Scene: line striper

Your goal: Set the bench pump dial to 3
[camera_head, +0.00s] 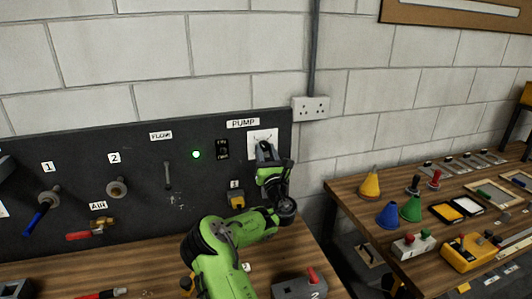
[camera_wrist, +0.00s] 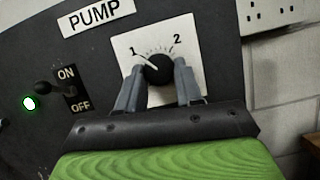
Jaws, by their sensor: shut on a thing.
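The pump dial is a round black knob (camera_wrist: 157,69) on a white square plate (camera_wrist: 190,32) under the PUMP label (camera_wrist: 96,14). In the wrist view the plate shows the numerals 1 at upper left and 2 at upper right; its lower part is hidden. A white pointer line on the knob points to the upper left, near the 1. My gripper (camera_wrist: 157,76) is shut on the knob, one grey finger on each side. In the head view my gripper (camera_head: 266,152) covers most of the plate (camera_head: 262,134).
Left of the dial are an ON/OFF toggle (camera_wrist: 44,88) and a lit green lamp (camera_head: 196,154). A socket (camera_head: 311,108) is on the wall at the right. A grey box with a red lever (camera_head: 300,285) stands on the bench below my arm.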

